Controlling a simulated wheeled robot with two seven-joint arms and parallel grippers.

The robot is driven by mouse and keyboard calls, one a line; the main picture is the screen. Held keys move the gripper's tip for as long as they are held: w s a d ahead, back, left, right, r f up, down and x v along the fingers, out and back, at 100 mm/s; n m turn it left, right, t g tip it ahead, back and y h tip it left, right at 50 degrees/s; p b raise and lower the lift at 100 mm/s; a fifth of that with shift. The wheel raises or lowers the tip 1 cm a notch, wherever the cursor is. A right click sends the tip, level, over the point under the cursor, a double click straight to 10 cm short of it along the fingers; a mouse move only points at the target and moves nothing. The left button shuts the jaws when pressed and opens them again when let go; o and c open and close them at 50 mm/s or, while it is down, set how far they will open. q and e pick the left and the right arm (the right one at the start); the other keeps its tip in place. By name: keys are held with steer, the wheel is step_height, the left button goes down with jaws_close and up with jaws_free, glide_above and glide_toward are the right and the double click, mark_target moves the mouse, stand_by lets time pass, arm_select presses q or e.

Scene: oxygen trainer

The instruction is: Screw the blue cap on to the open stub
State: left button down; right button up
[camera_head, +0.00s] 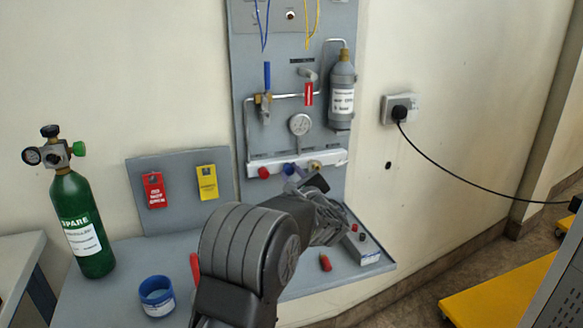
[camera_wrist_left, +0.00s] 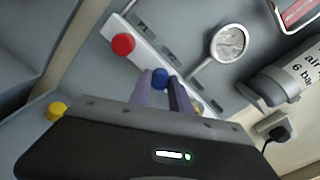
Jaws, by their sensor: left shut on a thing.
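The blue cap (camera_wrist_left: 160,77) sits between the fingertips of my left gripper (camera_wrist_left: 161,86), which is shut on it. In the head view the fingertips (camera_head: 293,172) are in front of the white rail (camera_head: 325,157), and the cap shows only as a small blue patch. The rail carries a red cap (camera_head: 264,172) at its left and a brass fitting (camera_head: 315,166) right of the fingertips. The stub behind the blue cap is hidden, so I cannot tell whether the cap touches it. My right gripper is not in view.
A round gauge (camera_head: 300,124) and a grey cylinder (camera_head: 342,95) are above the rail. A green cylinder (camera_head: 82,225) and a blue-rimmed tub (camera_head: 157,293) stand left on the bench. A red piece (camera_head: 325,262) and a grey box (camera_head: 368,250) lie right. A yellow knob (camera_wrist_left: 57,110) shows in the wrist view.

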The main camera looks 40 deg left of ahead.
arm_select(q)
steer(key=shift+r, duration=0.1)
steer(key=shift+m, duration=0.3)
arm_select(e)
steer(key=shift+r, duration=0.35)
arm_select(q)
steer(key=m+p, duration=0.2)
steer(key=p, duration=0.1)
steer(key=shift+r+m, duration=0.15)
steer(key=shift+m, duration=0.15)
steer(key=shift+p, duration=0.45)
steer(key=shift+f+m, duration=0.25)
steer(key=shift+m, duration=0.15)
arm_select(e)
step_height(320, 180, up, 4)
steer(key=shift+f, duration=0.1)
